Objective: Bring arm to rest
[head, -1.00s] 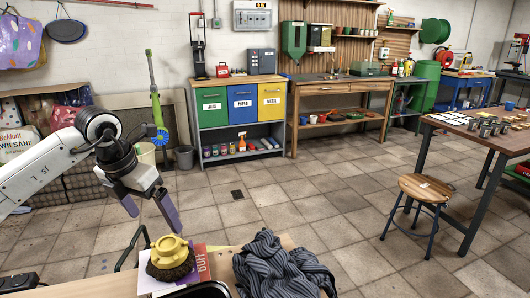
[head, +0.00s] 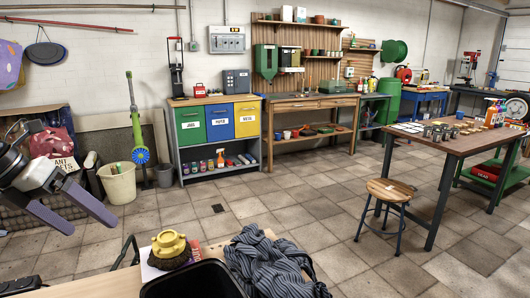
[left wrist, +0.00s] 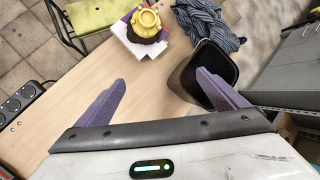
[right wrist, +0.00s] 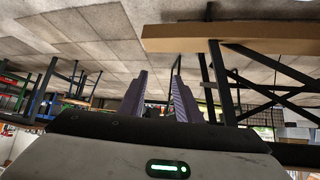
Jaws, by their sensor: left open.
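My left gripper (head: 93,227) is at the left edge of the head view, open and empty, over the floor side of the near bench. In the left wrist view my left gripper (left wrist: 161,78) has its two purple fingers wide apart above the bare wooden bench top (left wrist: 150,110), with nothing between them. My right gripper (right wrist: 160,76) shows only in the right wrist view. Its purple fingers stand a narrow gap apart and nothing shows between them. A table edge (right wrist: 240,32) is beyond them in that picture.
On the near bench are a yellow knob-like piece on a dark brush (head: 170,246), a black bin (head: 205,280), a grey striped cloth (head: 265,262) and a power strip (head: 20,284). A stool (head: 390,190) and work table (head: 450,142) stand right. Mid-floor is open.

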